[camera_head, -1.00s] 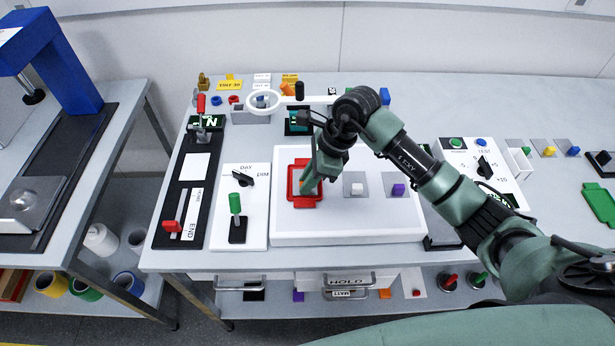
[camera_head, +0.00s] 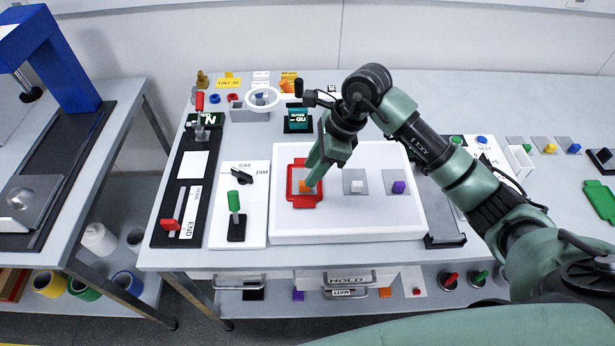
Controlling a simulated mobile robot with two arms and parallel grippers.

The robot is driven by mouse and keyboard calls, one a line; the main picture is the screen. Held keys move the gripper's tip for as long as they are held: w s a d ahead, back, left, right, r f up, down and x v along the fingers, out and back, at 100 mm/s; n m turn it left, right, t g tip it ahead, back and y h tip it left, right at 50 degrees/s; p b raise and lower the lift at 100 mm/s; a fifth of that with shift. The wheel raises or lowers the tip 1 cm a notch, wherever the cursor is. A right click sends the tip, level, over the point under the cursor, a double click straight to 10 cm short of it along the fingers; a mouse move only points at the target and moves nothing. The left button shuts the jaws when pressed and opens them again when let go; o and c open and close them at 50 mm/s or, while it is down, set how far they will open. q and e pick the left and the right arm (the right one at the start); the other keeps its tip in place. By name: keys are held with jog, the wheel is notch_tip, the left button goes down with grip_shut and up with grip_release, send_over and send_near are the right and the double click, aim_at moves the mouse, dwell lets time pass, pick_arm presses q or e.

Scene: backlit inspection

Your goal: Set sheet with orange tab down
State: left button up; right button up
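The sheet with the orange tab (camera_head: 304,186) is a grey square lying inside a red frame (camera_head: 305,204) on the white box (camera_head: 345,228). The sheet looks flat, and its orange tab shows near the middle. My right gripper (camera_head: 312,181) points down over the red frame, with its fingertips just right of the tab. The hand hides part of the sheet and frame, and I cannot tell the finger gap. My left gripper is out of view.
Two more grey sheets, with a white tab (camera_head: 356,187) and a purple tab (camera_head: 398,187), lie to the right on the box. A green-handled lever (camera_head: 234,203) stands left of the box. A white ring (camera_head: 262,98) is behind it. The box's front strip is clear.

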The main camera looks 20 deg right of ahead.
jog(key=b+v, duration=0.1)
jog(key=v, duration=0.7)
